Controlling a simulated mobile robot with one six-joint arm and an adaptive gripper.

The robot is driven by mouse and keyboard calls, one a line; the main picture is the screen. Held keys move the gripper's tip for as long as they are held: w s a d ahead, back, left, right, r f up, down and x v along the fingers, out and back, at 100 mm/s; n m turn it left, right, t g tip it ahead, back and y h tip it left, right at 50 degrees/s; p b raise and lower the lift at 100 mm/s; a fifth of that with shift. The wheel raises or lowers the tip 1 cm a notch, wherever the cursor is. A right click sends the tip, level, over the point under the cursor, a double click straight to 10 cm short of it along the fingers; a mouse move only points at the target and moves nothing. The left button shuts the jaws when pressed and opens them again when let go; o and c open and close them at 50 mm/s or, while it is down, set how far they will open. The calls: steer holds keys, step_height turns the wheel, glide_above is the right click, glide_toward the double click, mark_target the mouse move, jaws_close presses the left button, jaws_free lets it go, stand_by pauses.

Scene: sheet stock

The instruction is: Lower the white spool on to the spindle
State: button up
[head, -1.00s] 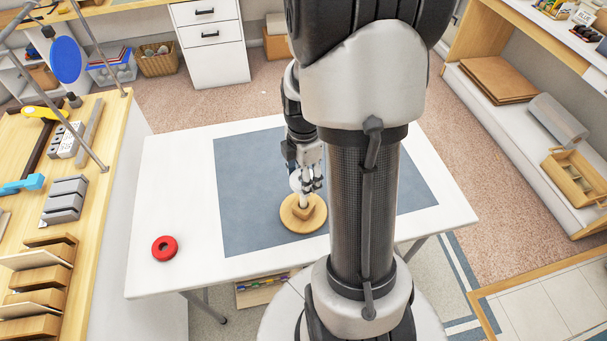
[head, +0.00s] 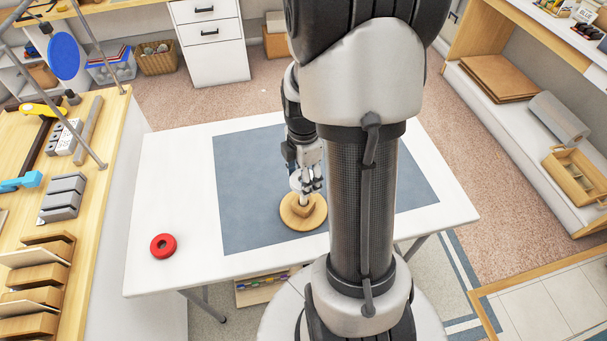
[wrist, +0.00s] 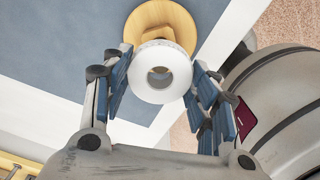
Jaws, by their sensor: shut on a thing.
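The white spool (wrist: 143,82) is between the fingers of my gripper (wrist: 160,75), its round hole facing the wrist camera. In the head view the spool (head: 295,183) is partly hidden by my gripper (head: 308,184). The spindle has a round wooden base (head: 290,216) with a block on it and a pale post (head: 304,199) standing up under my gripper. In the wrist view the base (wrist: 133,28) shows beyond the spool, which hides part of it. The spool is above the base, apart from it. I cannot tell whether the post is inside the hole.
The base stands on a blue-grey mat (head: 240,190) on a white table (head: 170,190). A red ring (head: 163,246) lies at the table's left. A wooden bench (head: 105,130) with tools stands further left. The mat around the base is clear.

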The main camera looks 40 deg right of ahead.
steer(key=shift+f, duration=0.15)
stand_by(0.3)
steer(key=shift+f+b, duration=0.6)
steer(key=shift+f, duration=0.1)
steer(key=shift+f, duration=0.1)
steer(key=shift+f+b, duration=0.6)
steer(key=shift+f, duration=0.2)
steer(key=shift+f+b, duration=0.45)
steer(key=shift+f, duration=0.15)
steer(key=shift+f, duration=0.1)
stand_by(0.3)
steer(key=shift+f+b, duration=0.75)
steer(key=shift+f, duration=0.15)
steer(key=shift+f, duration=0.15)
